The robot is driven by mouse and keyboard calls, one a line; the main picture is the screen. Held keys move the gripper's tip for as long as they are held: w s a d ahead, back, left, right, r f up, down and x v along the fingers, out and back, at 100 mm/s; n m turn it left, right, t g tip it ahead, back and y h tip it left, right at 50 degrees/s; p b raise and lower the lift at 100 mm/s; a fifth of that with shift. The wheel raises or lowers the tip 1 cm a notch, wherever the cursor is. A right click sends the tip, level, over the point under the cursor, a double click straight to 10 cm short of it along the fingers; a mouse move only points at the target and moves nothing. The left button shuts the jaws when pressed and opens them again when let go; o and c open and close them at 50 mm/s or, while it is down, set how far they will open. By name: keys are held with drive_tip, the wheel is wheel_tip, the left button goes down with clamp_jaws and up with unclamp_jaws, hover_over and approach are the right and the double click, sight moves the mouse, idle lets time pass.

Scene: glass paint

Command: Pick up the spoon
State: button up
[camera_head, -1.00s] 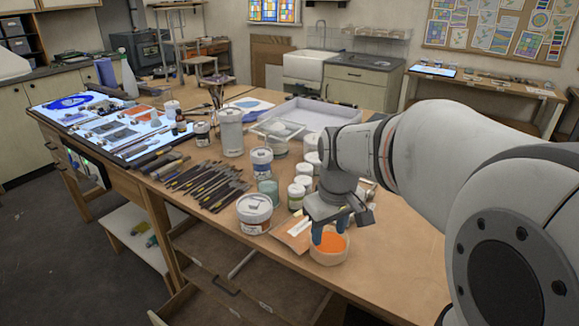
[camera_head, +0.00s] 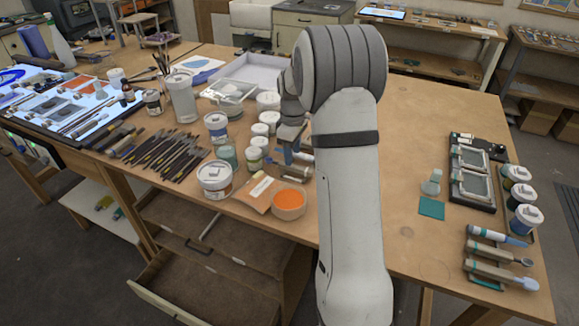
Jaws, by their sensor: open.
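Several light-handled tools lie at the table's right front corner. One (camera_head: 500,254) has a small rounded metal end like a spoon's, and another (camera_head: 502,274) below it has a wider rounded end; I cannot tell for sure which is the spoon. My gripper (camera_head: 288,158) is open, with blue fingers pointing down, far to the left of these tools. It is behind the bowl of orange powder (camera_head: 289,203), and my arm partly hides it. I see nothing between the fingers.
White-lidded jars (camera_head: 214,178) stand left of my gripper. Dark-handled tools (camera_head: 170,152) lie farther left. Lidded jars (camera_head: 525,219) and a black tray (camera_head: 474,180) stand on the right. The table between my arm and the teal square (camera_head: 431,207) is mostly clear.

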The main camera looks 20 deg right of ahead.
drive_tip(key=f, duration=0.4)
drive_tip(key=shift+s+a+p, duration=0.1)
drive_tip(key=shift+a+p, duration=0.1)
drive_tip(key=shift+p, duration=0.2)
drive_tip(key=shift+c, duration=0.5)
clamp_jaws()
